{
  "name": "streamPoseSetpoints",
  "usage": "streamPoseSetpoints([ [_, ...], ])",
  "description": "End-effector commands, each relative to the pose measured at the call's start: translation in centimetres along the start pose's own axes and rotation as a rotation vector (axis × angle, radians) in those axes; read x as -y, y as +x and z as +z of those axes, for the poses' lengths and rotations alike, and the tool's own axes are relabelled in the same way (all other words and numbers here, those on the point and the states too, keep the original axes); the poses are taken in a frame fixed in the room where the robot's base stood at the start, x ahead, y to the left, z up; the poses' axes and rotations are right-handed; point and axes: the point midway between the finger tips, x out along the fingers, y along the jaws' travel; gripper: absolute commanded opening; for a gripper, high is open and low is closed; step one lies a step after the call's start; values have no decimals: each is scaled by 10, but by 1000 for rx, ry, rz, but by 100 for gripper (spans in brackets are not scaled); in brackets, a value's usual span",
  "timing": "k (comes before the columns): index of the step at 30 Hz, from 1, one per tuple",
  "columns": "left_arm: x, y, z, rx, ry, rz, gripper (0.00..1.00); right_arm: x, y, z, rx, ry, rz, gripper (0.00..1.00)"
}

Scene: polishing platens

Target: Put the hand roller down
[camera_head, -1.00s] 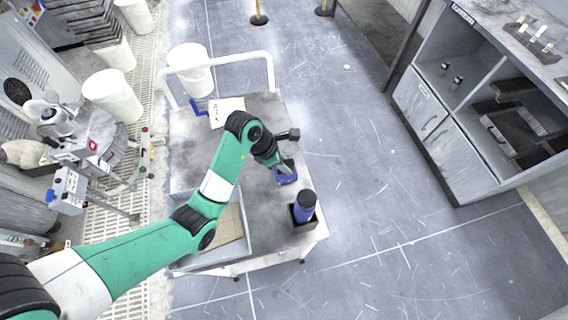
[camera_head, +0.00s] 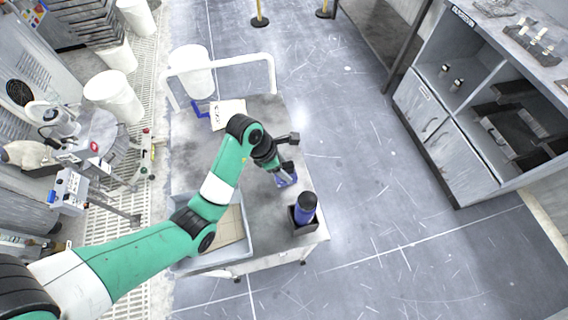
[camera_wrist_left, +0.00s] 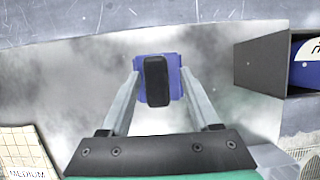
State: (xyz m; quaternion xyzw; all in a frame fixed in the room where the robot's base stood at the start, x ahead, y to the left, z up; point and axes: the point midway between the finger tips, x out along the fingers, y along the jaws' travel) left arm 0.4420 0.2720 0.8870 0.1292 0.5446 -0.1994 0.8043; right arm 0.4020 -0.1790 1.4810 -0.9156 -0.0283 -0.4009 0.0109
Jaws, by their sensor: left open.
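The hand roller (camera_wrist_left: 160,80) looks like a blue body with a black upright grip, and it stands on the grey cart top. It also shows in the head view as a blue patch (camera_head: 283,181), partly hidden by my left gripper. My left gripper (camera_head: 284,175) is over it, pointing down. In the left wrist view the two fingers (camera_wrist_left: 160,84) are spread on either side of the black grip, with gaps between. My right gripper is in neither view.
A dark holder (camera_head: 304,223) with a blue cylinder (camera_head: 305,204) stands at the cart's near right corner. A grey tray (camera_head: 247,247) with tan sheets lies beneath my arm. A white paper (camera_head: 228,113) and a blue item (camera_head: 200,108) lie at the far end.

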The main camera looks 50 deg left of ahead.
Motion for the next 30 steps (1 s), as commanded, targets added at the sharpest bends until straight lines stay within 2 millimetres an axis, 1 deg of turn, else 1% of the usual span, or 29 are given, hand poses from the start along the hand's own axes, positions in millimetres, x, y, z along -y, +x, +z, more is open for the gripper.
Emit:
streamPoseSetpoints([
  [1, -1, -14, 4, 3, 0, 3, 62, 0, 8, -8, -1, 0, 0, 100],
  [2, -1, -20, 5, 5, 0, 5, 62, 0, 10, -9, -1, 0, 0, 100],
  [7, -2, -70, 6, 10, 0, 9, 62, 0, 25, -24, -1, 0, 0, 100],
  [8, -2, -80, 6, 8, 0, 9, 62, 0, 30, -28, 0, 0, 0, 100],
  [9, -1, -92, 7, 7, -2, 8, 62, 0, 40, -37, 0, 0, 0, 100],
  [12, -1, -110, 7, 7, 0, 7, 62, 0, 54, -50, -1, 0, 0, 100],
  [15, -1, -121, 6, 8, 0, 8, 62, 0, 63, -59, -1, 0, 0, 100],
  [18, -1, -126, 4, 8, -1, 8, 62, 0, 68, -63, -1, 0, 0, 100],
  [30, -1, -126, 3, 9, 1, 9, 62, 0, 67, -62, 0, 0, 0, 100],
])
